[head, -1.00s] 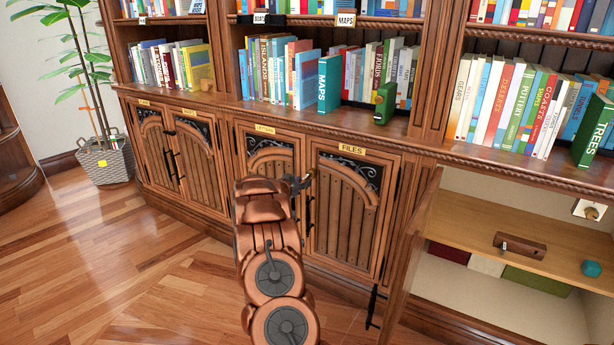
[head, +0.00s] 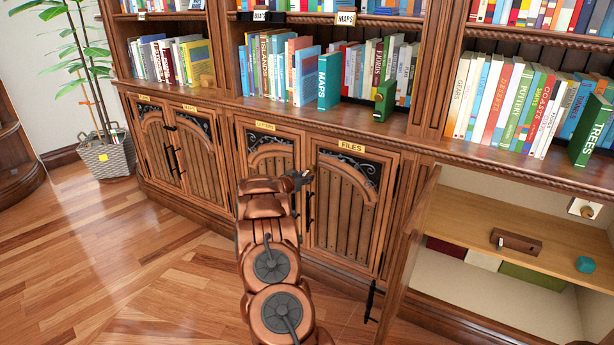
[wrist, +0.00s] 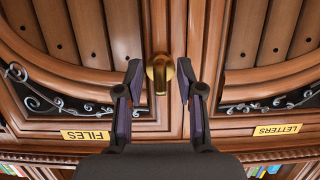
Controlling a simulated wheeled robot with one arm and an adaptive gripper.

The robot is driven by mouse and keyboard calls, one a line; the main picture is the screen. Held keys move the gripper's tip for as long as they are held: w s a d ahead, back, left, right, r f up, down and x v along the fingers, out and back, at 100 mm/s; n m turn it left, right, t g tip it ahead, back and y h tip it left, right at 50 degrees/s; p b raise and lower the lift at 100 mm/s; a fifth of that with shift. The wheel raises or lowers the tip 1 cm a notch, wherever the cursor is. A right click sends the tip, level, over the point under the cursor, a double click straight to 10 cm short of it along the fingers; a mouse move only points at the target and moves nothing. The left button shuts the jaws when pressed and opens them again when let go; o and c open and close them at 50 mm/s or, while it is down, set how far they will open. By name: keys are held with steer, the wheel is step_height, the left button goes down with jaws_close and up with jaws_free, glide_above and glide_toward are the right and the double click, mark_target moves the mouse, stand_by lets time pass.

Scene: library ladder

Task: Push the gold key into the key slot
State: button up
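In the wrist view, a gold-coloured piece (wrist: 160,72) with a rounded head and a short stem stands at the upright strip between the FILES and LETTERS doors. I take it for the gold key, but its full shape is unclear. My gripper (wrist: 160,85) has one finger on each side of it, with a narrow gap at both sides. The fingers look open, not closed on it. In the head view, my gripper (head: 291,182) is at the top of these doors, and my arm hides much of the LETTERS door. I cannot make out a key slot around the gold piece.
The FILES door (head: 343,215) and LETTERS door (head: 262,150) look shut. To the right, a cabinet door (head: 410,255) stands open. The floor at left is clear.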

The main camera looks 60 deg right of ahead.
steer(key=shift+p, duration=0.6)
steer(key=shift+c, duration=0.3)
jaws_close()
steer(key=shift+s+a+f+b, duration=0.15)
steer(key=shift+a+b, duration=0.4)
steer(key=shift+a, duration=0.85)
steer(key=shift+w+a+f+b, duration=0.15)
steer(key=shift+a+b, duration=0.4)
steer(key=shift+a, duration=0.8)
steer(key=shift+s+a, duration=0.1)
steer(key=a+f, duration=0.1)
steer(key=a, duration=0.8)
steer(key=shift+s+a+f, duration=0.15)
steer(key=shift+s+a, duration=0.05)
steer(key=shift+a, duration=0.2)
stand_by(0.4)
